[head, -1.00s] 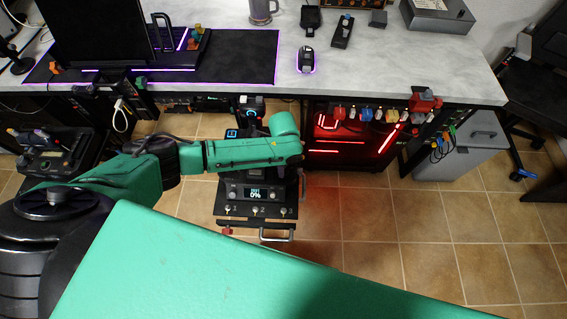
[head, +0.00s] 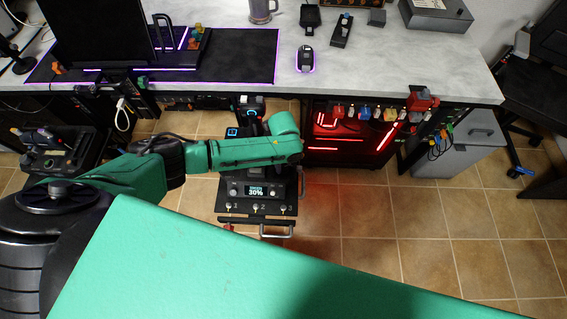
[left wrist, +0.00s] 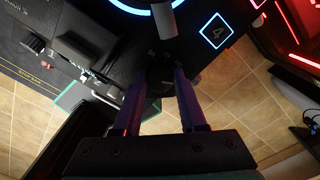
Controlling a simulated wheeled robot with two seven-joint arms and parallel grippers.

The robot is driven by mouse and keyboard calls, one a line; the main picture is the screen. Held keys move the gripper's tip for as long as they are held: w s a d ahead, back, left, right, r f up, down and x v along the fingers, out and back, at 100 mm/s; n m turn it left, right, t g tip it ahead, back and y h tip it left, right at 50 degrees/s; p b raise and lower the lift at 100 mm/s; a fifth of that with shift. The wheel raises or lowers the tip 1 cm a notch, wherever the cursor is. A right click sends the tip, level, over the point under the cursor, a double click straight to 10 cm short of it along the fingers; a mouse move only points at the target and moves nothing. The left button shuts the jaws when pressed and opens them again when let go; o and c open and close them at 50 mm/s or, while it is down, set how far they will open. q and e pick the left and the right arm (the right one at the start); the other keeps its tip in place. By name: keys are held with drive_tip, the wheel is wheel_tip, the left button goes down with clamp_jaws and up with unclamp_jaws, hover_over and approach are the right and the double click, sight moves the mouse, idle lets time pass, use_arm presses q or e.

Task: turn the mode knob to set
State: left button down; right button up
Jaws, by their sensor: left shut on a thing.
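The dark control panel (head: 228,212) stands below the desk edge, partly covered by my left arm. In the head view my own arm hides the fingertips and the knob. My right gripper is not in view.
A square blue-lit button marked 4 (left wrist: 216,31) sits beside the fingers. Small toggle switches and a handle (head: 277,232) line the panel's near side. A red-lit case (head: 350,150) stands to the right. The tiled floor (head: 420,240) at right is clear.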

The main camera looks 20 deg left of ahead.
use_arm(q)
drive_tip(key=shift+c, duration=2.3)
unclamp_jaws()
